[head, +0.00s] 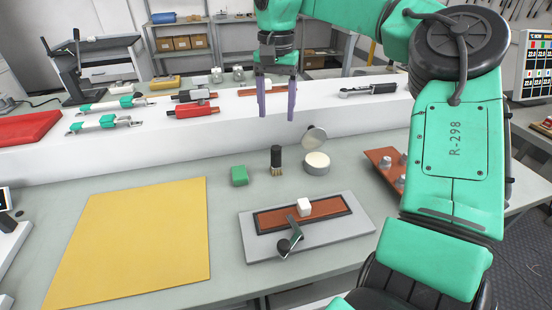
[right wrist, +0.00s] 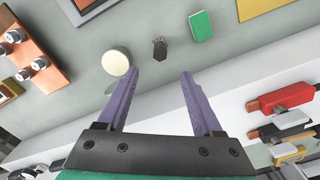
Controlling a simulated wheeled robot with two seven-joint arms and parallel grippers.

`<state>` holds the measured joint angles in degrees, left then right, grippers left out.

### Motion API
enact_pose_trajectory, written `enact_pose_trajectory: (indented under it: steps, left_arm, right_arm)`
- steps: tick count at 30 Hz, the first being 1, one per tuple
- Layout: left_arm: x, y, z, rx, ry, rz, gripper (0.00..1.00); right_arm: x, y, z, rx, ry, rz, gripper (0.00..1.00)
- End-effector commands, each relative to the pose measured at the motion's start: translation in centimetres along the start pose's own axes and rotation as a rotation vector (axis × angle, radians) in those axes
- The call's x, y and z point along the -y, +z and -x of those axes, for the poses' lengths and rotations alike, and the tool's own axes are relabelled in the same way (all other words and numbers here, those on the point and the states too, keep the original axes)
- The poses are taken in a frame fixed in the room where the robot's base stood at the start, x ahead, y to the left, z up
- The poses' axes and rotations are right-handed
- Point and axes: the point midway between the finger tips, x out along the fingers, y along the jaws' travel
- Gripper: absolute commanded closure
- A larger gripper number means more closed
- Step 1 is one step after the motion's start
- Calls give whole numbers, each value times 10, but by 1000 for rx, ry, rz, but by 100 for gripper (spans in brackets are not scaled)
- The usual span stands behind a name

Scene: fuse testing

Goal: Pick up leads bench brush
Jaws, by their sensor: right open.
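The bench brush (head: 276,160) is small, with a black handle on top and tan bristles below. It stands upright on the grey bench, and it also shows in the right wrist view (right wrist: 159,50). My right gripper (head: 276,114) is open and empty, with its purple fingers pointing down. It is above and behind the brush, clearly apart from it. In the right wrist view the brush lies beyond the gap between the fingertips (right wrist: 159,73). My left gripper is not in view.
A green block (head: 239,176) stands left of the brush; a round tin (head: 316,164) with its lid open is close on the right. A grey fixture (head: 350,229) with a lever is in front. A white raised shelf (head: 150,152) runs behind. A yellow mat (head: 135,240) lies left.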

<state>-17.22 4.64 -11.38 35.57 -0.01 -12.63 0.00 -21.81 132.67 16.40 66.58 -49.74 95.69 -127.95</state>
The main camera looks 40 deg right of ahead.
Motion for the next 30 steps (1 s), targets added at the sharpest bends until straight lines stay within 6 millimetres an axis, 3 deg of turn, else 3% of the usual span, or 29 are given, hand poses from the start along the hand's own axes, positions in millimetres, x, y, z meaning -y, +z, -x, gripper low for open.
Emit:
enact_pose_trajectory:
  steps: [4,16,24,25,30]
  left_arm:
    - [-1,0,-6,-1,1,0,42]
    - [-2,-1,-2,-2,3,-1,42]
    - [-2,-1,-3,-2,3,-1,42]
    - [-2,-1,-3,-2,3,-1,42]
    - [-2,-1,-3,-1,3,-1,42]
  right_arm:
    - [-1,0,-41,4,2,0,32]
    - [0,1,-106,3,3,-1,32]
    - [0,0,-116,0,1,-2,32]
    - [0,0,-116,0,1,-2,40]
    - [0,0,-115,0,1,-2,100]
